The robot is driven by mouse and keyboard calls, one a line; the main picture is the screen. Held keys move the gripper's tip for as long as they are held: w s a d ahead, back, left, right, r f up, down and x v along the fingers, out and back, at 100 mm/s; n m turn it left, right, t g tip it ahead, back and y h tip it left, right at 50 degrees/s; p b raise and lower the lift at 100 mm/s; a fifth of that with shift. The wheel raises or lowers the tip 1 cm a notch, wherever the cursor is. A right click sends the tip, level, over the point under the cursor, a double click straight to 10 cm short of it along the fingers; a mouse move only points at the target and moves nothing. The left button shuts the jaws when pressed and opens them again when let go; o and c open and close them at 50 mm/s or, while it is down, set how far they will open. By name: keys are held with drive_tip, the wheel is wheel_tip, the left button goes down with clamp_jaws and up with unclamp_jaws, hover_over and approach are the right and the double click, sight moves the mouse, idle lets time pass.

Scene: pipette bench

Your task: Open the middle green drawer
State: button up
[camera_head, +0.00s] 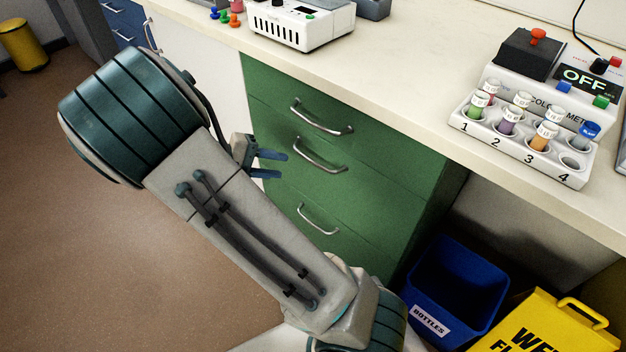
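The green cabinet (400,165) under the bench has three drawers with silver bar handles, and all look shut. The middle drawer (362,188) has its handle (318,162) near the centre of the view. The top handle (320,122) is just above it and the bottom handle (318,222) is lower down. My gripper (269,164) is left of the middle handle, apart from it in the picture. Its two blue fingers point right with a gap between them, and nothing shows in the gap. My arm hides part of the cabinet's lower left.
A colorimeter (515,95) with vials in a numbered rack stands on the white bench (420,90). A white device (300,25) is at the back. A blue bottles bin (455,285) and a yellow wet-floor sign (550,325) are at lower right. Brown floor is clear at left.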

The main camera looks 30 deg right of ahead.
sight(312, 163)
wheel_tip(312, 163, down, 4)
drive_tip(key=w+a+t+h+b, duration=0.1)
drive_tip(key=w+a+h+b, duration=0.1)
drive_tip(key=w+h, duration=0.1)
drive_tip(key=b+x, duration=0.3)
drive_tip(key=x, duration=1.1)
drive_tip(key=shift+r, duration=0.15)
clamp_jaws()
